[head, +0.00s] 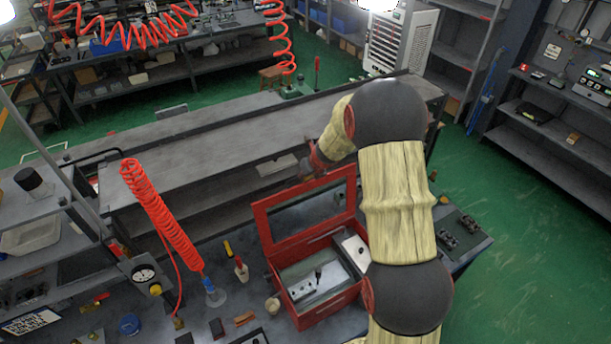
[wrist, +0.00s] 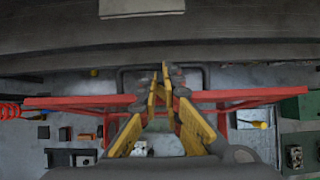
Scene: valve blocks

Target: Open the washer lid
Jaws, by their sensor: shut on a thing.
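The washer (head: 330,307) is a red box on the workbench, with a grey inside and small metal parts in view. Its red-framed lid (head: 262,228) with a dark window stands raised, roughly upright, at the back of the box. My gripper (head: 312,168) is at the lid's upper edge, partly hidden by my arm. In the wrist view, the yellow fingers of my gripper (wrist: 163,82) come together at a dark handle bar beside the lid's red edge (wrist: 80,102). They are shut on the lid there; the exact contact is hard to see.
A coiled red air hose (head: 158,215) hangs left of the washer. Small tools and a brush (head: 241,268) lie on the bench left of it. A long grey shelf (head: 225,160) runs behind the lid. Green floor is open at the right.

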